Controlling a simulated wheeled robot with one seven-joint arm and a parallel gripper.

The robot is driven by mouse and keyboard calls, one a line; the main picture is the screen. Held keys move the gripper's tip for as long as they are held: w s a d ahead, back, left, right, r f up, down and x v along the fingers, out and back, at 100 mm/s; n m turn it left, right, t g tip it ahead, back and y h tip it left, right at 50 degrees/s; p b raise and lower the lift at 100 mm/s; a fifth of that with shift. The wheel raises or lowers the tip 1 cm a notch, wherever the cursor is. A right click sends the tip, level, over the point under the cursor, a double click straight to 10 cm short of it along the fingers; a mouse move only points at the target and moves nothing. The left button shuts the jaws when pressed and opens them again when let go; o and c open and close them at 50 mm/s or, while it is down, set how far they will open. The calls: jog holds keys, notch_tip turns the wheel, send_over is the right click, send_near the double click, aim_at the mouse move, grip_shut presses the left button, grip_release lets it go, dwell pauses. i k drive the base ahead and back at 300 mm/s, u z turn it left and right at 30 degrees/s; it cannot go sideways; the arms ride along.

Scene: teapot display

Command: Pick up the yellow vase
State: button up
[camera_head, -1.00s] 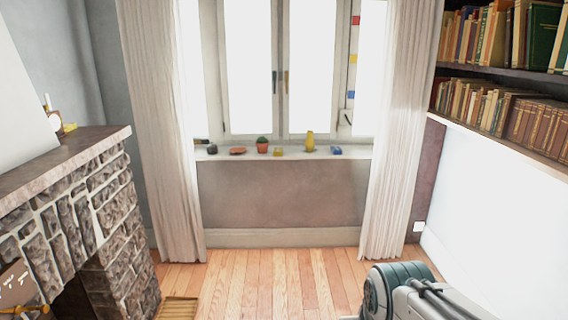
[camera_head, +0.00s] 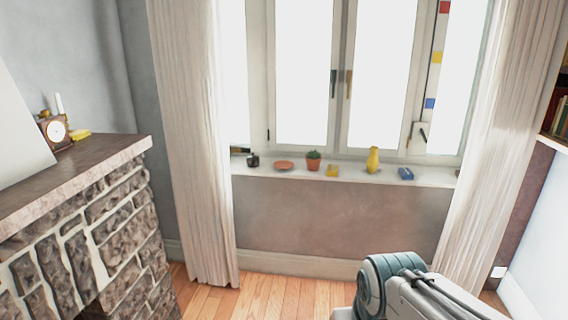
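The yellow vase (camera_head: 373,160) stands upright on the white window sill (camera_head: 440,178), right of the middle of the view. A small yellow object (camera_head: 332,171) and a potted plant (camera_head: 313,161) are to its left, and a blue object (camera_head: 406,174) is to its right. Part of my arm shows at the bottom right, well short of the sill. My gripper is not visible in this view.
A stone fireplace (camera_head: 95,235) with a clock (camera_head: 55,130) on its mantel stands at the left. Curtains (camera_head: 195,150) hang on both sides of the window. A reddish dish (camera_head: 284,165) and a dark item (camera_head: 253,161) sit farther left on the sill. Wooden floor lies before it.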

aim_at(372, 163)
jog(key=z, duration=0.05)
jog(key=i, duration=1.6)
jog(key=z, duration=0.55)
jog(key=i, duration=1.5)
jog(key=z, duration=0.4)
